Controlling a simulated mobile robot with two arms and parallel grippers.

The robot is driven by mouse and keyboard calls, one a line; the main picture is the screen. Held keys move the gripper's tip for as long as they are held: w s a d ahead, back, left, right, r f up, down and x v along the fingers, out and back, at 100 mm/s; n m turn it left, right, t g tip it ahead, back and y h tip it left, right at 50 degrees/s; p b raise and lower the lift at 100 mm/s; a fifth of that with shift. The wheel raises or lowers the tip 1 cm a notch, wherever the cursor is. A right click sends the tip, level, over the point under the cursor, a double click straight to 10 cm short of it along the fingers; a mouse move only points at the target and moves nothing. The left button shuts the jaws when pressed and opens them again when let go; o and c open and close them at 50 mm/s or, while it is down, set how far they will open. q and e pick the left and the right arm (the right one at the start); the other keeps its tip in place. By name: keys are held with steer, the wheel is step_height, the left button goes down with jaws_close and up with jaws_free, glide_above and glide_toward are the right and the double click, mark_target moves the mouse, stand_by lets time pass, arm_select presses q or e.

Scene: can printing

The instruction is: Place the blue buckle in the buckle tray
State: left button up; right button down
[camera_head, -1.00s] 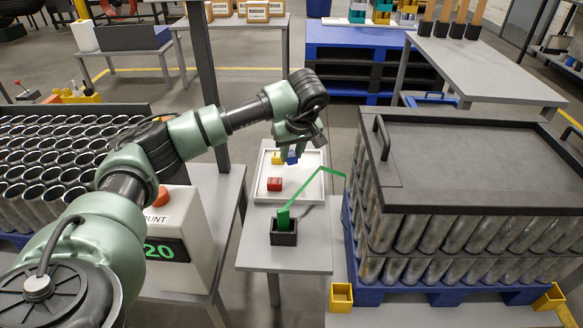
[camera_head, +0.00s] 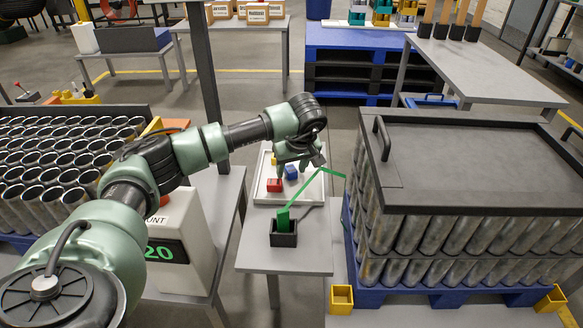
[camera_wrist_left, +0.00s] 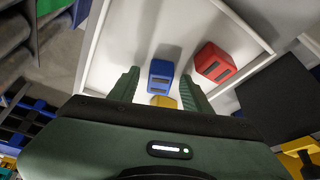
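The blue buckle (camera_head: 291,173) lies in the white buckle tray (camera_head: 262,198), to the right of the red buckle (camera_head: 274,185). A yellow buckle (camera_head: 274,160) shows behind them, partly hidden by my gripper. My left gripper (camera_head: 294,166) is over the tray, close to the blue buckle. In the left wrist view its two green fingers stand apart, with the blue buckle (camera_wrist_left: 160,75) seen between them. The yellow buckle (camera_wrist_left: 164,102) shows between the fingers nearer the wrist, and the red buckle (camera_wrist_left: 215,63) lies outside them. Contact cannot be told. My right gripper is not in view.
A small black holder (camera_head: 284,239) with a green strap (camera_head: 284,219) stands on the bench in front of the tray. A white counter box (camera_head: 184,245) and a crate of cans are left. A stack of cans with a dark lid (camera_head: 480,160) stands right.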

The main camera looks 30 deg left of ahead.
arm_select(q)
steer(key=shift+r, duration=0.1)
steer(key=shift+r, duration=0.2)
steer(key=p+v, duration=0.1)
steer(key=v, duration=1.1)
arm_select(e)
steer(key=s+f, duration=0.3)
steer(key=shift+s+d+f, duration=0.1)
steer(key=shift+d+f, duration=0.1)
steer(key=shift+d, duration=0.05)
arm_select(q)
steer(key=shift+f, duration=0.1)
